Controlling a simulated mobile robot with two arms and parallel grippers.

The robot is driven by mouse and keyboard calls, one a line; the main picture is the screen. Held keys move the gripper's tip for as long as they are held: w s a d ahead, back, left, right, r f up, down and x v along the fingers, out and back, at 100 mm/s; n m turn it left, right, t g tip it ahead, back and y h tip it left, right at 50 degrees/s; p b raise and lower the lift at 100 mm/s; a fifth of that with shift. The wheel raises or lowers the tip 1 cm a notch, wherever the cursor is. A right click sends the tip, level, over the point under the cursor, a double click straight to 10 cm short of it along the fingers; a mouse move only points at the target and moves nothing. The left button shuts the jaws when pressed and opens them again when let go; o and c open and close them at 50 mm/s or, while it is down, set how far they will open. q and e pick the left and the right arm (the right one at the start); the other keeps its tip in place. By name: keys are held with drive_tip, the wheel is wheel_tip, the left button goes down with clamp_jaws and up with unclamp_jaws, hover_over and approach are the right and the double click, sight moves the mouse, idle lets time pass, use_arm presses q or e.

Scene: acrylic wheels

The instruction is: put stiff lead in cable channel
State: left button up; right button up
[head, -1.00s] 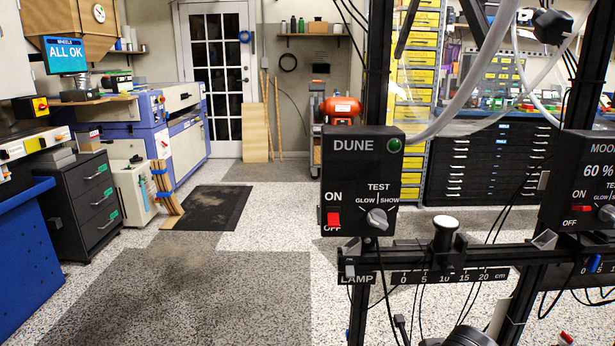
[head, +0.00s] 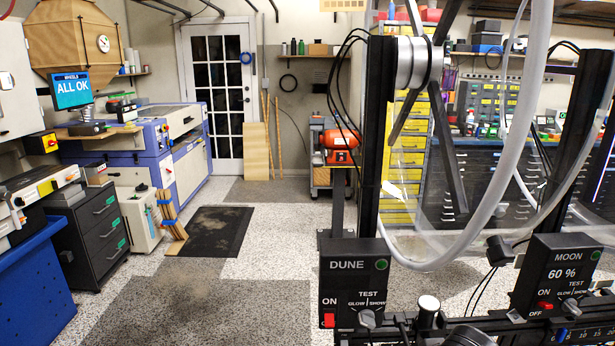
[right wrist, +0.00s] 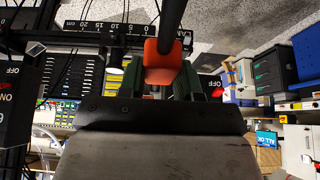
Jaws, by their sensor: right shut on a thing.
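In the right wrist view my right gripper (right wrist: 160,88) has dark green fingers shut on an orange-red block-like piece (right wrist: 164,62). The far end is out of view. The head view shows a black rack with a DUNE switch box (head: 353,285) and a MOON switch box (head: 560,275). I cannot make out clearly which part is the cable channel. My left gripper is not in view.
A clear acrylic wheel with a pale rim tube (head: 488,215) hangs in the rack at right. Thin black cables (head: 338,85) loop beside the post. A dark mat (head: 210,230) lies on the open floor at left, near a blue-and-white machine (head: 150,140).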

drive_tip(key=shift+s+r, duration=0.1)
drive_tip(key=shift+s, duration=0.3)
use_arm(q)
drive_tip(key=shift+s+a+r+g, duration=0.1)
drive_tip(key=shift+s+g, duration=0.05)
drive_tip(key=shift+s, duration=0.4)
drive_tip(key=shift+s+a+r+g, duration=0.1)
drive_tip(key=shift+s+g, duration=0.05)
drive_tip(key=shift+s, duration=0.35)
use_arm(e)
drive_tip(key=s, duration=0.2)
drive_tip(key=s+f, duration=0.1)
drive_tip(key=s, duration=0.1)
drive_tip(key=s+f, duration=0.1)
drive_tip(key=s, duration=0.2)
drive_tip(key=shift+s+f, duration=0.1)
drive_tip(key=shift+f, duration=0.15)
